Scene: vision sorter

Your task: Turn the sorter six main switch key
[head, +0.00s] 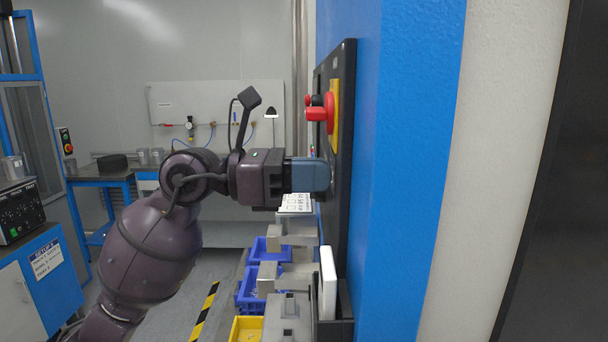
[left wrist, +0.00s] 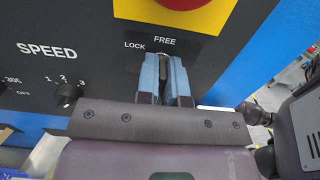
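The black control panel (head: 346,150) is seen nearly edge-on in the head view. My left gripper (head: 326,175) reaches it from the left, with its blue fingertips at the panel face, below the red rotary main switch (head: 318,113) on its yellow plate. In the left wrist view the two blue fingers (left wrist: 165,80) stand close together, with a dark key (left wrist: 164,72) filling the narrow gap between them. The printed labels LOCK and FREE lie just above the fingertips. The key's lock face is mostly hidden by the fingers. My right gripper is in neither view.
A SPEED selector knob (left wrist: 67,94) sits left of the fingers. Blue bins (head: 250,290), a yellow bin (head: 246,329) and grey machine parts (head: 289,315) are below the arm. A blue cabinet edge (head: 410,170) borders the panel on the right.

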